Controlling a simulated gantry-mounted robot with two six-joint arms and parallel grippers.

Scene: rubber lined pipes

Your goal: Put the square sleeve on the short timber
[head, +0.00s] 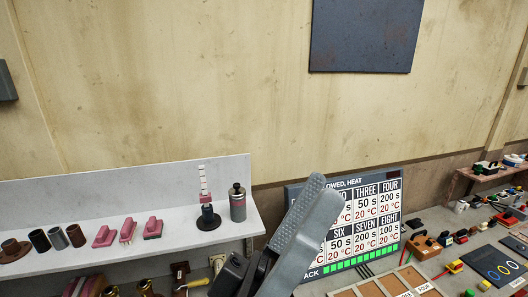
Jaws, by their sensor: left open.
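My left gripper (322,190) is at the bottom centre, its two grey fingers pointing up and right in front of the lettered board. The fingers overlap in this view, but the jaws are open and I see nothing between them. I cannot pick out the square sleeve or the short timber with certainty. My right gripper is not in view.
A pale shelf (150,257) at the left holds several short tubes (58,238), pink blocks (128,230), a black-based stand (208,219) and a grey canister (237,203). The lettered board (362,228) stands behind my gripper. A partitioned wooden tray (372,291) lies low at the right.

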